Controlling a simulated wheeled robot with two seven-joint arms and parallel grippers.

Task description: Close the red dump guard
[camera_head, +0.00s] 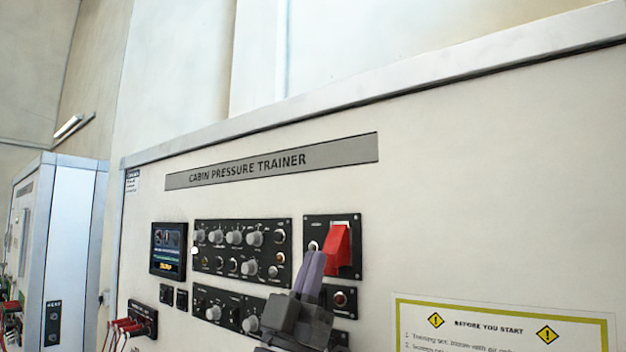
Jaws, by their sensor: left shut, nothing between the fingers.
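The red dump guard (338,250) is on a small black switch plate (356,244) at the right of the instrument group on the trainer panel. It slants out from the plate, with a paler edge at its top; I cannot tell for sure how far it is raised. My left gripper (314,256) comes up from below, its purple fingers shut and empty. Its fingertips show just left of the guard's lower part; whether they touch it I cannot tell. The fingers hide the lower left of the switch plate. My right gripper is not in view.
Black panels with grey knobs (241,248) and a small screen (168,249) lie left of the guard. A round red button (341,299) sits below it. A yellow-framed notice (505,325) is at lower right. The panel right of the guard is bare.

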